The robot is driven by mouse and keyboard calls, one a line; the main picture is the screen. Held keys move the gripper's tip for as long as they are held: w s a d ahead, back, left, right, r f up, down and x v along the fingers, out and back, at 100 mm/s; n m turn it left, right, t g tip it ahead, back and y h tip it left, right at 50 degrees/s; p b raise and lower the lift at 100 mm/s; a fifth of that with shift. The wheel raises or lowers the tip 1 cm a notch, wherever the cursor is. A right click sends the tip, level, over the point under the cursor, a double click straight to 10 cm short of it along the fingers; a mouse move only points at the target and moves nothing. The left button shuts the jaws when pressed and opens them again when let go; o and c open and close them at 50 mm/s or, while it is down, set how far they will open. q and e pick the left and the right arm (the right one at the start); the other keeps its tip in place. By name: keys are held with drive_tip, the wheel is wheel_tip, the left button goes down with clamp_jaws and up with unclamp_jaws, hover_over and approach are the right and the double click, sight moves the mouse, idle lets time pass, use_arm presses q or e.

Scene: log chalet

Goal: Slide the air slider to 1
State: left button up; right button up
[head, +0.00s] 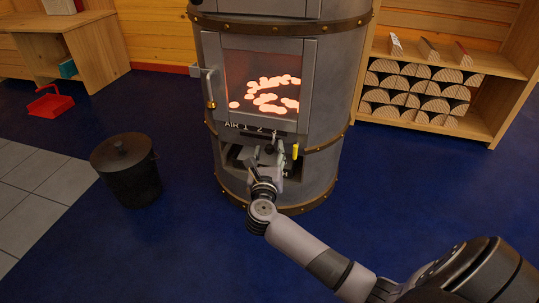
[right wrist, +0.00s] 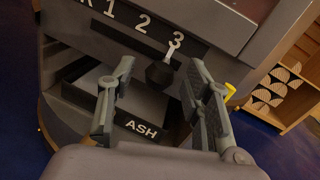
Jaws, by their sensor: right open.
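The stove (head: 315,110) has a dark air slot marked AIR, 1, 2 and 3 (head: 250,128) below its glass door. The air slider's dark faceted knob (right wrist: 160,74) hangs on a short metal stem just below the 3 in the right wrist view. My right gripper (head: 268,166) is in front of the stove, below the slot. In the right wrist view my right gripper (right wrist: 162,66) is open, with one finger on each side of the knob and visible gaps to both. In the head view the gripper partly hides the knob. My left gripper is not in view.
The drawer marked ASH (right wrist: 140,128) lies below the slot, behind my fingers. A yellow part (head: 296,151) sticks out right of the gripper. A black lidded bucket (head: 128,165) stands on the blue floor at left. A log shelf (head: 440,75) stands at right.

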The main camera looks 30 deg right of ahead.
drive_tip(key=shift+x, duration=0.9)
drive_tip(key=shift+c, duration=0.2)
clamp_jaws()
